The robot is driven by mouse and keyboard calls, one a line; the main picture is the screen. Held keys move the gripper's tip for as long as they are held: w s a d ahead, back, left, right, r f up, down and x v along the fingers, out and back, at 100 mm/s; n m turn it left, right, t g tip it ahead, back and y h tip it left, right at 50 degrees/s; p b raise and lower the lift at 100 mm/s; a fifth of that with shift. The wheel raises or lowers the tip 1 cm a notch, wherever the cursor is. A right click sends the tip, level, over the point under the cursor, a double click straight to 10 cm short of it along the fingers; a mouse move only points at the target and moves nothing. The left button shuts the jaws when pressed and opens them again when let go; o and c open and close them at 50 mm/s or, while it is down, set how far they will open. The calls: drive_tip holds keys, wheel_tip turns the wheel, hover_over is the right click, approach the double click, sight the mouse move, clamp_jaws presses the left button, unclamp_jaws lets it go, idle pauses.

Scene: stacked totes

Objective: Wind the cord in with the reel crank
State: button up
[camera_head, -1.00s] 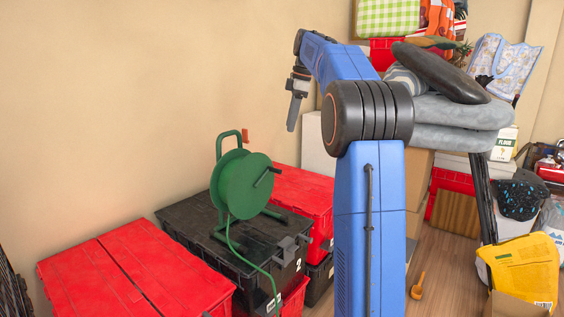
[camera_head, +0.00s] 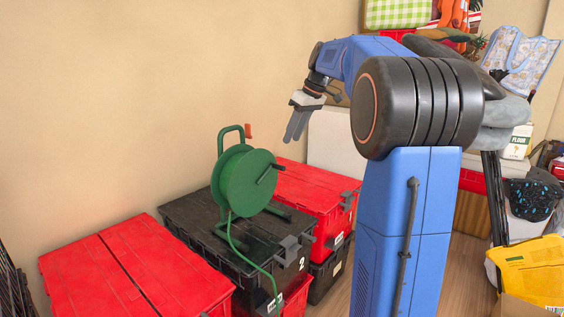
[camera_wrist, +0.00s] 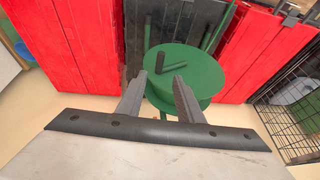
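A green cord reel (camera_head: 246,182) stands upright in its green tube frame on a black tote (camera_head: 190,217) marked 2. A dark crank handle (camera_head: 267,174) sticks out from its face and also shows in the wrist view (camera_wrist: 165,60). A green cord (camera_head: 250,261) runs from the drum down over the tote's front. My gripper (camera_head: 293,139) is in the air, above and to the right of the reel. In the wrist view, my gripper's fingers (camera_wrist: 159,78) are spread and empty, with the reel beyond them. It does not touch the crank.
Red totes stand on both sides, one at the left (camera_head: 130,266) and one at the right (camera_head: 313,195). A white box (camera_head: 333,138) stands behind. A dark wire crate (camera_wrist: 292,115) shows at the wrist view's right. The air above the totes is free.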

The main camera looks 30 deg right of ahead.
drive_tip(key=x, duration=1.1)
drive_tip(key=shift+f, duration=0.2)
drive_tip(key=shift+w, duration=0.1)
clamp_jaws()
